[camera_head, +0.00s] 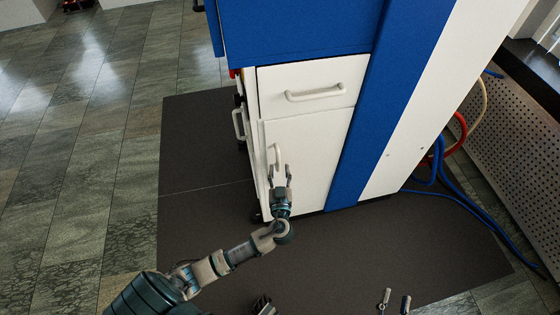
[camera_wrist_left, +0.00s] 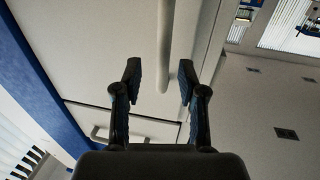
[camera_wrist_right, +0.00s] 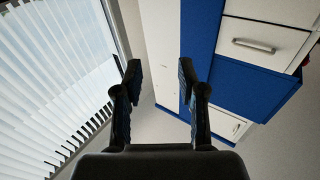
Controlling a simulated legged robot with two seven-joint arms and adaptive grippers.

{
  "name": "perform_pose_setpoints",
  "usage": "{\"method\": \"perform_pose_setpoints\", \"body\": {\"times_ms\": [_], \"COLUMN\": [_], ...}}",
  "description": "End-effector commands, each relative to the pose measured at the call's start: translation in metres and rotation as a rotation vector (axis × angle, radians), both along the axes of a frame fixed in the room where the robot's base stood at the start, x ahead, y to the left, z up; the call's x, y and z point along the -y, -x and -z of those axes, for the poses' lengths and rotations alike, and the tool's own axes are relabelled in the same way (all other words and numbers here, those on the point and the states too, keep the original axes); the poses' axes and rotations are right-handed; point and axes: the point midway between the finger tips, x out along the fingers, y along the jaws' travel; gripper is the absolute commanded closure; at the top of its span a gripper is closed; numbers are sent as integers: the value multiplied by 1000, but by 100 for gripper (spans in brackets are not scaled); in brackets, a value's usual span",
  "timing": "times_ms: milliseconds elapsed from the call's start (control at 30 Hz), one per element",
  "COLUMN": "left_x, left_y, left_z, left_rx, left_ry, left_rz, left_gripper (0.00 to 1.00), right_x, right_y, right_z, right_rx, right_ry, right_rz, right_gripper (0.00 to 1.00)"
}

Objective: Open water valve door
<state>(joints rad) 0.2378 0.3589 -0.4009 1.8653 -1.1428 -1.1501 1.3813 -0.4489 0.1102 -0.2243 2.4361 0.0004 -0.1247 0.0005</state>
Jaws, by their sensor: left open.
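The white door (camera_head: 310,155) is the lower front panel of the cabinet and looks closed. Its vertical handle (camera_head: 275,154) is near the door's left edge. My left gripper (camera_head: 279,170) is open at the lower part of the handle. In the left wrist view the handle (camera_wrist_left: 165,45) runs down between the two open fingers (camera_wrist_left: 160,75); whether they touch it I cannot tell. My right gripper (camera_head: 395,298) is at the bottom of the head view, away from the cabinet. It is open and empty in the right wrist view (camera_wrist_right: 158,75).
A white drawer (camera_head: 310,75) with a horizontal handle (camera_head: 315,93) sits above the door. A blue post (camera_head: 390,85) borders the door on the right. Blue hoses (camera_head: 465,200) lie on the floor at right. The dark mat (camera_head: 205,220) is clear left of the cabinet.

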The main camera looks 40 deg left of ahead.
Motion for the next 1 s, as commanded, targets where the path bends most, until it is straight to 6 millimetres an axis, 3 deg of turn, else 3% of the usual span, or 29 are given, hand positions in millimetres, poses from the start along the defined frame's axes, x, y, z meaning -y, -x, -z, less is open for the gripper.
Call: {"method": "perform_pose_setpoints", "body": {"times_ms": [233,633,800,1000], "left_x": [-24,-28,-28,-28], "left_y": [-29,-35,-35,-35], "left_z": [1,0,0,0], "left_rx": [-2,-1,-1,0], "left_ry": [-1,0,1,1], "left_rz": [-1,-1,0,1], "left_gripper": [59,59,100,100], "right_x": [-1,-2,-2,-1], "right_y": [1,-1,-1,-1], "right_z": [-8,-10,-10,-10], "right_rx": [61,77,77,77], "right_ry": [-19,-24,-24,-23], "right_rz": [0,0,1,1], "right_gripper": [60,60,60,60]}}
